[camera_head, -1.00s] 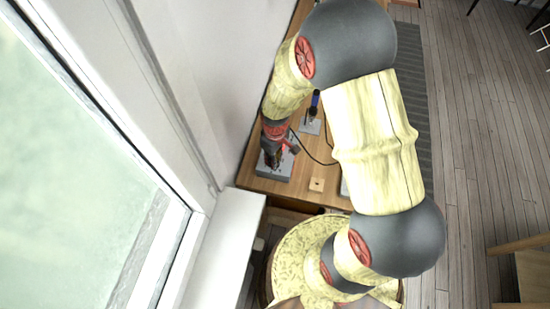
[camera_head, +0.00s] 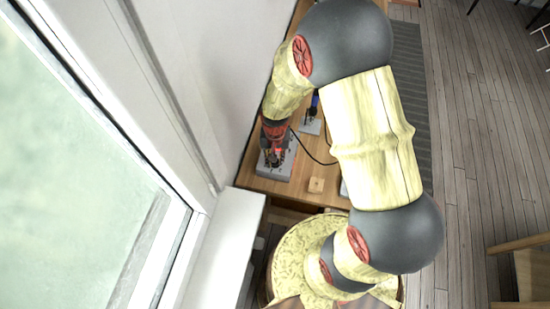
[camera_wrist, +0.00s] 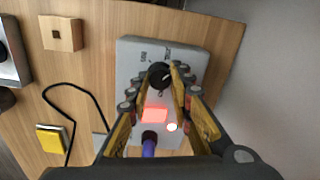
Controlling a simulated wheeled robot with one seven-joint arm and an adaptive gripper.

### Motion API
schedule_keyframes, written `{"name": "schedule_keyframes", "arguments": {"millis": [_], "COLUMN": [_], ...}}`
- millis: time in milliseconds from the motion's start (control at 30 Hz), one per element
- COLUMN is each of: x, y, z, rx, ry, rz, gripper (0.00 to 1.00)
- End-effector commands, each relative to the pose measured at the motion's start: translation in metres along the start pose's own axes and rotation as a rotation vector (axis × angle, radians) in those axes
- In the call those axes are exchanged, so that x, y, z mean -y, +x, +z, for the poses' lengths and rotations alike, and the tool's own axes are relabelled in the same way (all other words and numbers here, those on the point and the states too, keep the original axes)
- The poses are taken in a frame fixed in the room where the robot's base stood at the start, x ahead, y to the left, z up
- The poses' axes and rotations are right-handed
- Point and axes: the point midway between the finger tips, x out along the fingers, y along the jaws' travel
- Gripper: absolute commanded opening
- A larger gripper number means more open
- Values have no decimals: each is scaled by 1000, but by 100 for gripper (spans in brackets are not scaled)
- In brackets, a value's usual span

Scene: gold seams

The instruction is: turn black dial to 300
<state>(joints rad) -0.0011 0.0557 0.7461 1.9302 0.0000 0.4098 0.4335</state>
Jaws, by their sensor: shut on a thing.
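The black dial (camera_wrist: 159,75) sits on a light grey panel box (camera_wrist: 128,60) in the wrist view, with printed marks around it that are too small to read. My gripper (camera_wrist: 160,72) is shut on the dial, one finger on each side. In the head view my gripper (camera_head: 273,158) is over the grey box (camera_head: 272,171); the dial is hidden there.
A small wooden block with a hole (camera_head: 316,185) lies right of the box on the wooden table (camera_head: 262,187). A black cable (camera_head: 312,152) loops nearby. A yellow-topped item (camera_wrist: 51,138) shows in the wrist view. The wall and window are close on the left.

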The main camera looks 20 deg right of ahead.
Motion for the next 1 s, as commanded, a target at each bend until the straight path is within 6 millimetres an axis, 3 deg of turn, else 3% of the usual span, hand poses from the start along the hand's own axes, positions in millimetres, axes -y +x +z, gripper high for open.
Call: {"name": "schedule_keyframes", "arguments": {"millis": [500, 1000], "x": [0, 1], "y": [0, 0], "z": [-1, -1], "rx": [-2, -2], "ry": [308, 354], "rz": [-1, -1], "gripper": [0, 0]}}
